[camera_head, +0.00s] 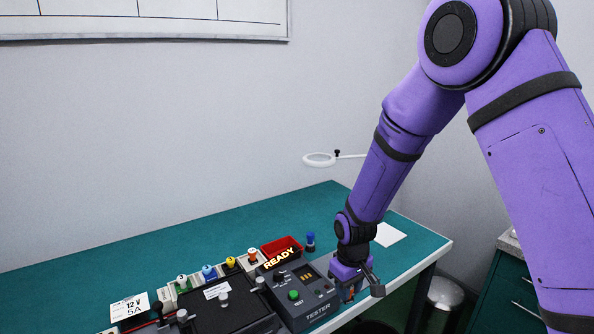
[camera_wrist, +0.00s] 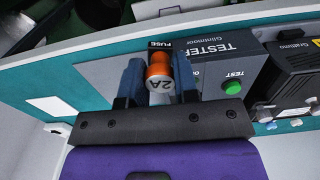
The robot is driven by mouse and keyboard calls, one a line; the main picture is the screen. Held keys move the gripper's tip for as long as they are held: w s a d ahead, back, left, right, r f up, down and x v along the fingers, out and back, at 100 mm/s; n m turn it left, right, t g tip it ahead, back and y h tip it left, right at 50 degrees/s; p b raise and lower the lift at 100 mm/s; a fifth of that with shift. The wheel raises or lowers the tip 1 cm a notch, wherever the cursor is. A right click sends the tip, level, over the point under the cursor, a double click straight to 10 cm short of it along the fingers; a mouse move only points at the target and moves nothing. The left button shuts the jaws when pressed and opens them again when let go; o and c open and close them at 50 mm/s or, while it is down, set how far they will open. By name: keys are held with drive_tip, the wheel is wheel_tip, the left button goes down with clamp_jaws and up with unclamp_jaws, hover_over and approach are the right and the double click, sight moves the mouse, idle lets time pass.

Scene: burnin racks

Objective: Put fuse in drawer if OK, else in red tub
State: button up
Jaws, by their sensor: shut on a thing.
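My gripper (camera_head: 346,292) is at the right end of the tester (camera_head: 300,297). In the wrist view my gripper (camera_wrist: 158,78) is shut on an orange-and-white fuse (camera_wrist: 159,71) marked 2A, held between its blue fingers. The fuse is beside the FUSE label on the tester (camera_wrist: 235,53); I cannot tell if it sits in a socket. The red tub (camera_head: 282,245) stands behind the tester. A green cabinet (camera_head: 500,301) with handled fronts is at the right edge; which drawer is meant is unclear.
Green, blue, yellow and orange-topped parts (camera_head: 209,272) stand in a row left of the tester, behind a dark panel (camera_head: 218,307). A 12 V 5A card (camera_head: 130,306) lies at left. A blue-topped part (camera_head: 310,240) stands beside the tub. The bench's back (camera_head: 200,232) is clear.

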drive_tip(key=w+d+f+m, duration=0.3)
drive_tip(key=d, duration=0.6)
drive_tip(key=w+d+f+m, duration=0.3)
drive_tip(key=d+f, duration=0.1)
drive_tip(key=d, duration=0.4)
drive_tip(key=shift+w+d+m, duration=0.2)
drive_tip(key=shift+d+m, duration=0.1)
drive_tip(key=shift+d, duration=0.05)
